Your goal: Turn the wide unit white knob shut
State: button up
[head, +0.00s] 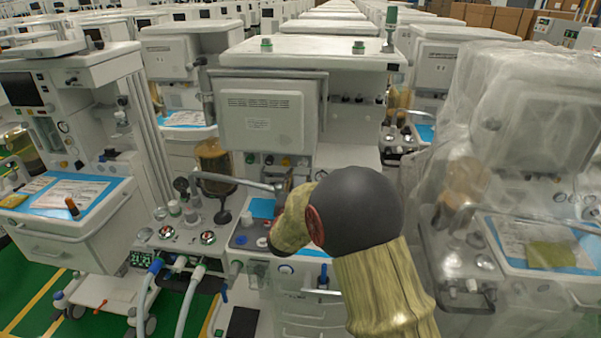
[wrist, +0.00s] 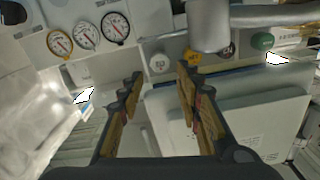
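The wide unit (head: 300,50) stands in the middle of the head view, with a white monitor panel on its front. In the wrist view a white knob (wrist: 159,63) sits on a pale panel, below and right of three round gauges (wrist: 86,36). My gripper (wrist: 161,77) is open and empty. Its two fingers point toward the panel, and the white knob shows in the gap between the fingertips. I cannot tell how far the fingertips are from it. In the head view my arm hides the gripper, and I cannot make out the white knob.
A yellow knob (wrist: 193,56) lies close to the right fingertip, with a green knob (wrist: 262,41) farther right. A grey cylinder (wrist: 208,25) and a pipe hang near the fingers. A plastic-wrapped cart (head: 520,130) stands to the right; another cart (head: 75,215) stands left.

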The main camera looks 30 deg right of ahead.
jog(key=shift+v, duration=1.7)
